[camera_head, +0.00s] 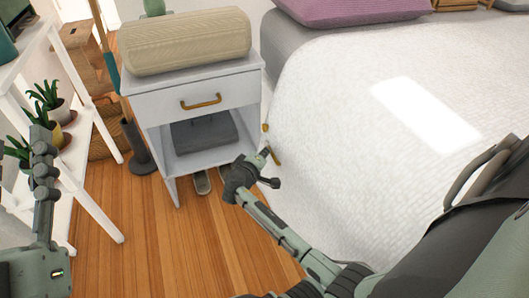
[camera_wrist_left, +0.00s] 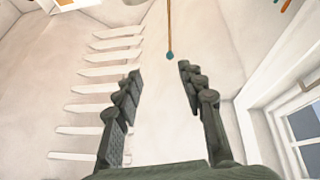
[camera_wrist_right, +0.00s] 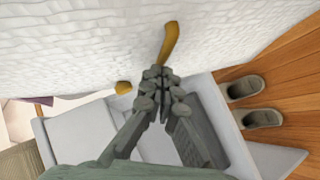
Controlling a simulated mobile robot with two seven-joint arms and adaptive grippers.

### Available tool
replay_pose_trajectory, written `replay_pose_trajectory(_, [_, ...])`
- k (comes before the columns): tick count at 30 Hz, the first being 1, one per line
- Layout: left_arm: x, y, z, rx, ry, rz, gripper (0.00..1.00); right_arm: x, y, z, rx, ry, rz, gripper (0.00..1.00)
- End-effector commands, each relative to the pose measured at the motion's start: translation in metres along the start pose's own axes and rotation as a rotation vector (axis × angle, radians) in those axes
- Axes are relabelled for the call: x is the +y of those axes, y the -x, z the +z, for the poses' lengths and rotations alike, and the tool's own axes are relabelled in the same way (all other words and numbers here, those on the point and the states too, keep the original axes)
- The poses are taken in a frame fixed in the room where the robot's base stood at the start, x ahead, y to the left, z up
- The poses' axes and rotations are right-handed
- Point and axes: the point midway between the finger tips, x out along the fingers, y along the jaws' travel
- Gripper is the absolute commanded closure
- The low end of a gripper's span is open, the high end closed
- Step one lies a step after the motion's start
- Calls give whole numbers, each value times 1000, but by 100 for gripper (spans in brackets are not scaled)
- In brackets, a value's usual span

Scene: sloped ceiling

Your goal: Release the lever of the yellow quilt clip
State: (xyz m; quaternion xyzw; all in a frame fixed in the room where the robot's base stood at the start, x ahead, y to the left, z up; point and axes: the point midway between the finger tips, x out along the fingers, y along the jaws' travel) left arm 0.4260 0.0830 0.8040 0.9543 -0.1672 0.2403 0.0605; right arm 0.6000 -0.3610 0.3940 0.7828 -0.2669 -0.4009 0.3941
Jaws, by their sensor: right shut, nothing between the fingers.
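The yellow quilt clip shows on the near side of the white quilt. Its lever (camera_head: 273,155) is a thin yellow-brown piece, and a small yellow knob (camera_head: 265,127) sits above it. In the right wrist view the lever (camera_wrist_right: 170,40) lies just beyond my fingertips and the knob (camera_wrist_right: 123,87) is to their left. My right gripper (camera_head: 262,160) is shut and empty, beside the lever; it also shows in the right wrist view (camera_wrist_right: 158,73). I cannot tell whether it touches. My left gripper (camera_wrist_left: 157,72) is open and empty, pointing up, away from the bed.
A white nightstand (camera_head: 195,85) with a beige speaker-like box (camera_head: 190,40) on top stands left of the bed (camera_head: 370,130). Slippers (camera_head: 203,182) lie on the floor beneath. A white plant shelf (camera_head: 95,195) is at the left.

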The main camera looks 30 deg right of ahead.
Motion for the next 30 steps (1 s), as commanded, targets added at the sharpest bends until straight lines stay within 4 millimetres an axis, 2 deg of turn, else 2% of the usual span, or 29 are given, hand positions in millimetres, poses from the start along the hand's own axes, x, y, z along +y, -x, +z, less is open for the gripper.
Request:
replay_pose_trajectory(17, [3, 4, 25, -172, 5, 3, 60, -2, -2, 0, -37, 39, -40, 100])
replay_pose_trajectory(30, [-20, 20, 75, -432, -47, -31, 60, -3, -3, 0, -74, 78, -79, 100])
